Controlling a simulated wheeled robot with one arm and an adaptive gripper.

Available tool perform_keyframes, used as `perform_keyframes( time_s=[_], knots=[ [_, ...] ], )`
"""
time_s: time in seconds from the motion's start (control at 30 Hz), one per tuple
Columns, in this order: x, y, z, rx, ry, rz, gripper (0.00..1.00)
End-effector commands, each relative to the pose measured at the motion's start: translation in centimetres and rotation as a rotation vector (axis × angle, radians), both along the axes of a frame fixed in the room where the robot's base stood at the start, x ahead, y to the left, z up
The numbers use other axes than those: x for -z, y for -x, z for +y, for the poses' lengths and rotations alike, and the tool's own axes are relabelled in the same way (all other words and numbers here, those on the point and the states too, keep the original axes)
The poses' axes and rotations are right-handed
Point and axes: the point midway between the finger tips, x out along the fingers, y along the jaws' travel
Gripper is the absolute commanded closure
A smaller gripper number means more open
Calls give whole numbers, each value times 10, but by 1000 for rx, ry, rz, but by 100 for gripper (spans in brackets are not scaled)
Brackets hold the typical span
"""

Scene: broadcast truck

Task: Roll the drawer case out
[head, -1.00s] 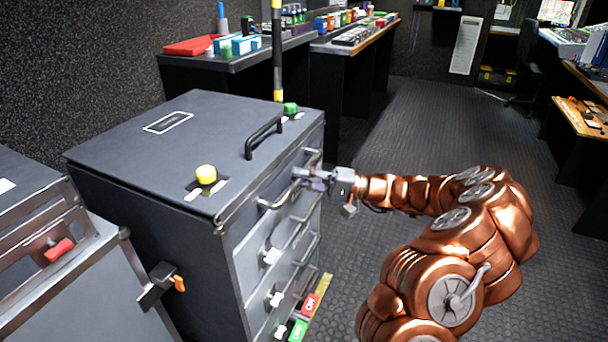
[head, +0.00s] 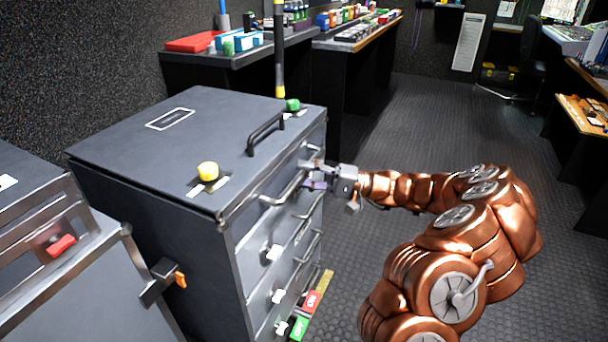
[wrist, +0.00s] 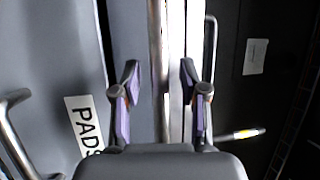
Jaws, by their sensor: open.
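The drawer case (head: 150,215) is a dark grey cabinet standing upright at the left, with a stack of bar-handled drawers on its right-facing front. My gripper (head: 314,175) is at the upper front, by the top drawer's bar handle (head: 286,190). In the wrist view its two fingers (wrist: 159,100) are apart, with a metal bar (wrist: 158,60) running between them. I see no finger touching it. A "PADS" label (wrist: 84,125) shows at the left.
Red (head: 311,301) and green (head: 299,327) tabs sit low at the case's base. A grey case with a red latch (head: 61,245) stands close on the left. A bench (head: 240,62) and a yellow-black pole (head: 279,50) are behind. The ribbed floor (head: 410,130) to the right is open.

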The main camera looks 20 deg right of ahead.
Motion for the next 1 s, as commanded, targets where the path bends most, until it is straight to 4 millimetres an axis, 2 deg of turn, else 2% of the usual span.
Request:
perform_keyframes(
  time_s=[0.17, 0.6, 0.8, 1.0],
  knots=[
    [3, 7, -18, 5, 2, -2, 57],
    [18, 41, -87, 2, 1, 1, 57],
    [21, 48, -102, 1, 0, -1, 57],
    [21, 50, -105, -1, -1, -1, 57]
  ],
)
